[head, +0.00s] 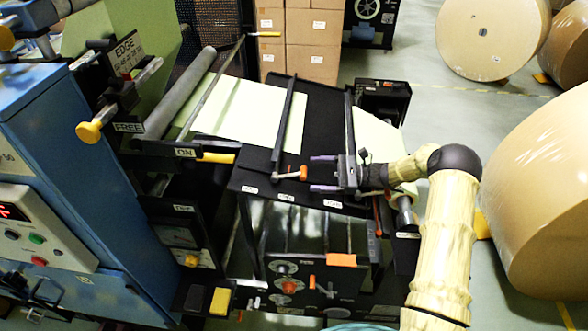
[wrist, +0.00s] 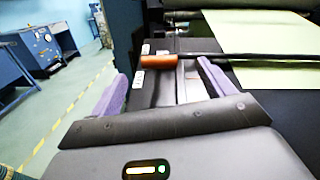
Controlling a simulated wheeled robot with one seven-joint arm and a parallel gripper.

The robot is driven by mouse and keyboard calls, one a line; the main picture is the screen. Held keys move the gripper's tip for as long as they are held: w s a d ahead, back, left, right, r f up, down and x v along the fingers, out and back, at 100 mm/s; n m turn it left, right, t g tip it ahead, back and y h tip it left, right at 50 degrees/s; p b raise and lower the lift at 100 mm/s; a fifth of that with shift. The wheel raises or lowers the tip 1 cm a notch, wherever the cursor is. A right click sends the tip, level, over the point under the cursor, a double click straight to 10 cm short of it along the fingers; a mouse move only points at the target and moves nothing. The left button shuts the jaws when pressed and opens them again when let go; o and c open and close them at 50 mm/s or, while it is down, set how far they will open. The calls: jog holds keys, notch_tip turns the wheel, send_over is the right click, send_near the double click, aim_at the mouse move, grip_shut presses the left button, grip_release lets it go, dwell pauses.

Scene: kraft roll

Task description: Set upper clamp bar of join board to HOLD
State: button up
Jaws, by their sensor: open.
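The join board (head: 322,108) is a dark slanted board with pale paper across it. A dark clamp bar (head: 284,125) crosses the paper on its left part, and a second dark bar (head: 349,120) lies further right. I cannot tell from labels which is the upper one. An orange-tipped handle (head: 290,174) is at the near end of the left bar. My gripper (head: 318,173) is open, its purple fingers pointing left just right of that handle. In the wrist view, the orange handle (wrist: 160,61) lies ahead, between the fingertips (wrist: 163,70) in the picture. Contact is not visible.
Small white labels (head: 286,197) line the board's near edge, too small to read. A yellow-tipped lever by an ON label (head: 186,153) is to the left. Below is a panel with knobs (head: 288,286). A large kraft roll (head: 540,200) stands right of my arm.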

aim_at(300, 173)
jog(key=a+p, duration=0.2)
jog(key=a, duration=0.5)
jog(key=shift+s+a, duration=0.1)
jog(key=shift+a, duration=0.25)
jog(key=c, duration=1.4)
jog(key=shift+o, duration=0.2)
jog(key=shift+r, duration=0.1)
